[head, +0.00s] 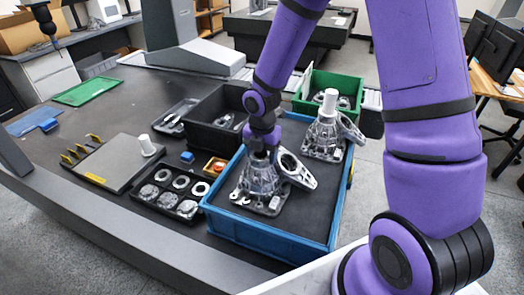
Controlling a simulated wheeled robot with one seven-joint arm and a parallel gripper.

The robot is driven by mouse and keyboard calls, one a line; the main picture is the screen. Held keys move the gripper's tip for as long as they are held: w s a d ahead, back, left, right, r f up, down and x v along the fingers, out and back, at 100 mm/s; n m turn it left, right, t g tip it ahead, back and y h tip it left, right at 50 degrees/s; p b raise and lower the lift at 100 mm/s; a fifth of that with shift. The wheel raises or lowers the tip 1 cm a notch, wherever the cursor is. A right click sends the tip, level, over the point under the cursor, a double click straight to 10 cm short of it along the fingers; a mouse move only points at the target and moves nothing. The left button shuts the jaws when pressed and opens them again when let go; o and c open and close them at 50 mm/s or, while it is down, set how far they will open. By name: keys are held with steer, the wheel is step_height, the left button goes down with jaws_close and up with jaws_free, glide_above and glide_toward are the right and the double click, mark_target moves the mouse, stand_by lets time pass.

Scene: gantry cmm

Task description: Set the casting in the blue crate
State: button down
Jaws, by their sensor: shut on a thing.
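A grey metal casting (262,180) with a broad flange base and a side arm shows inside the outline of the blue crate (268,240), toward its left side. My gripper (262,151) points down and is shut on the top of this casting; the fingertips are small and partly hidden. The casting looks upright, with its base low at the crate's dark floor. I cannot tell whether it touches the floor. A second similar casting (322,137), with a white cylinder on top, stands at the crate's far right end, apart from the held one.
A black bin (208,137) and a green crate (313,78) with parts stand behind the blue crate. A black tray of rings (172,192) and a grey plate (110,165) lie to its left. The crate's front right floor is bare.

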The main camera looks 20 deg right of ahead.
steer(key=shift+c, duration=1)
jaws_free()
step_height(320, 180, up, 12)
steer(key=shift+r, duration=0.15)
steer(key=s+d+r+m+t, duration=0.2)
steer(key=s+d+r+m, duration=0.1)
steer(key=s+r+m, duration=0.6)
steer(key=s+d+r+m+t, duration=0.3)
steer(key=s+r+m, duration=0.7)
steer(key=s+m, duration=0.4)
steer(key=shift+d+r+m, duration=0.2)
steer(key=shift+d+m, duration=0.25)
steer(key=shift+m, duration=1.55)
